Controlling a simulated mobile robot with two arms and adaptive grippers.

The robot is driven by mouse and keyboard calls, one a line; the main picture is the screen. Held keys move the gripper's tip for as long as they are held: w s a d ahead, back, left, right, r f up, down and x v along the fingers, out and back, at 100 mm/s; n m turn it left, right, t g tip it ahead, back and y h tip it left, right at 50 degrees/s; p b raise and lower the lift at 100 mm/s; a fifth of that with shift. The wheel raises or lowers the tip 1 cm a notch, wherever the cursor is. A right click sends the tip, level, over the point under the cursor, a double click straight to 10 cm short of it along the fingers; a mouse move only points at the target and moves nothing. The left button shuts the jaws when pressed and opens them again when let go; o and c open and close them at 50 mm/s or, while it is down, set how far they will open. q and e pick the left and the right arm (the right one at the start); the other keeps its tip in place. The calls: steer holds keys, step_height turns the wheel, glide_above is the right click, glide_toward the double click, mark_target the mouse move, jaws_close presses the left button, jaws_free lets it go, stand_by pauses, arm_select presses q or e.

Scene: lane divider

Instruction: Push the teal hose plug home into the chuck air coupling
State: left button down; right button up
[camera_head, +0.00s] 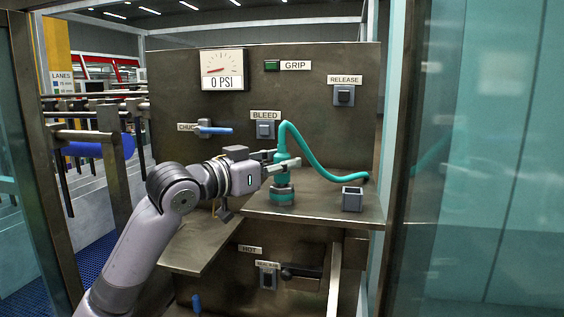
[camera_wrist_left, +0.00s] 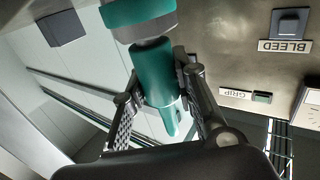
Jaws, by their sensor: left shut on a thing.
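The teal hose plug (camera_head: 282,147) stands roughly upright on the metal shelf, directly above the chuck air coupling (camera_head: 282,195), a short teal and grey round fitting. My left gripper (camera_head: 281,163) comes in from the left and is shut on the plug's body. In the left wrist view the plug (camera_wrist_left: 153,72) lies between the two fingers (camera_wrist_left: 160,98), in line with the coupling's teal collar (camera_wrist_left: 138,12) and a grey band. I cannot tell how deep the plug sits in the coupling. My right gripper is not in view.
The teal hose (camera_head: 318,168) arches from the plug down to the right. A small open grey box (camera_head: 352,199) stands on the shelf (camera_head: 318,208) at right. The upright panel behind carries a gauge (camera_head: 222,70) reading 0 PSI, a BLEED button (camera_head: 265,130) and a blue lever (camera_head: 216,130).

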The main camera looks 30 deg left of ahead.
arm_select(q)
steer(key=shift+f, duration=0.25)
steer(key=c, duration=1.2)
jaws_free()
steer(key=v, duration=1.2)
steer(key=shift+a, duration=0.1)
